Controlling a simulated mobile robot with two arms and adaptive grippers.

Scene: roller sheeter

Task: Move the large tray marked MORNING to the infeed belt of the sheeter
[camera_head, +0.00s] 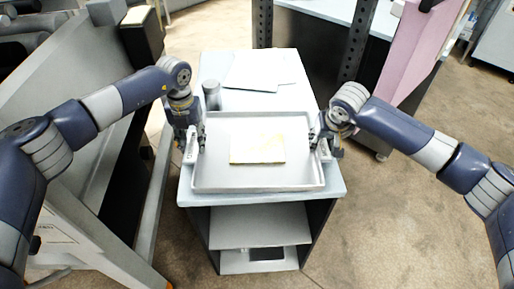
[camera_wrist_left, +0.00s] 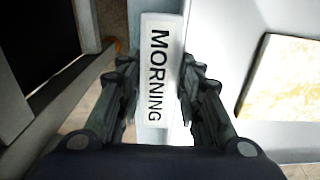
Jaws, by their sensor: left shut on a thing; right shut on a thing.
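The large grey tray (camera_head: 212,176) rests on top of a light-topped cart, with a flat pale yellow slab (camera_head: 257,149) lying in it. A white label reading MORNING (camera_wrist_left: 158,70) is at the tray's left side, between the fingers of my left gripper (camera_wrist_left: 158,100). In the head view my left gripper (camera_head: 192,146) is shut on the tray's left side. My right gripper (camera_head: 325,146) is shut on the tray's right side. The infeed belt cannot be clearly told apart in these views.
The cart (camera_head: 335,188) has lower shelves. A grey cylinder (camera_head: 211,95) and flat sheets (camera_head: 255,72) lie behind the tray on its top. A large grey machine (camera_head: 70,90) stands close on the left. A dark upright post (camera_head: 358,40) stands behind; floor is clear at right.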

